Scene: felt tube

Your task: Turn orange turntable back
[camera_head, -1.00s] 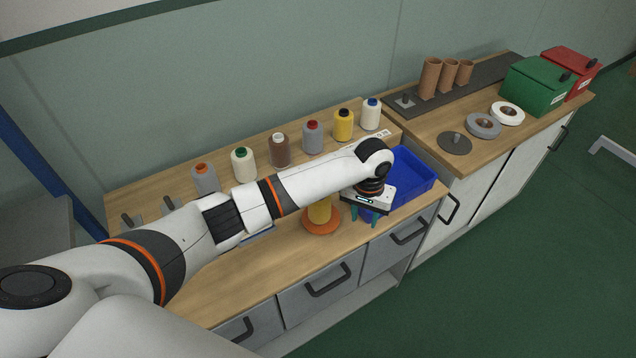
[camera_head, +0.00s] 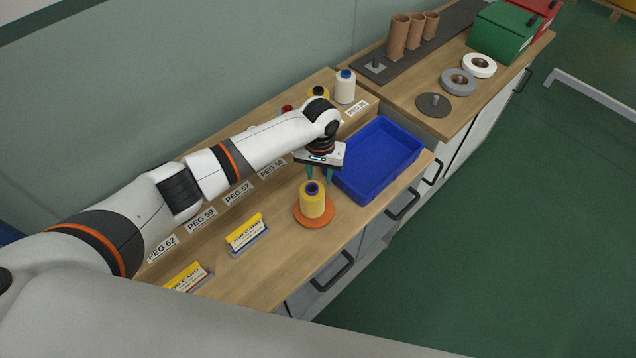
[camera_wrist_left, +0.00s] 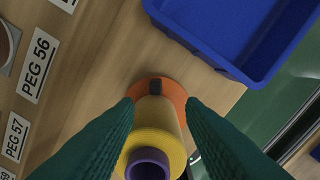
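The orange turntable (camera_head: 301,219) is a flat disc on the wooden bench. A yellow cone of thread (camera_head: 313,203) with a purple top stands upright on it. In the left wrist view the turntable (camera_wrist_left: 178,94) shows behind the yellow cone (camera_wrist_left: 158,125), with a dark block (camera_wrist_left: 155,87) near its rim. My left gripper (camera_head: 320,175) is above the bench, just behind the cone in the head view. Its teal fingers (camera_wrist_left: 162,125) are spread apart with nothing between them gripped. My right gripper is not in view.
A blue bin (camera_head: 343,185) stands right of the turntable. Two job cards (camera_head: 247,236) stand on the bench to the left. A raised shelf behind carries peg labels (camera_head: 238,189) and cones, partly hidden by my arm. The bench front is clear.

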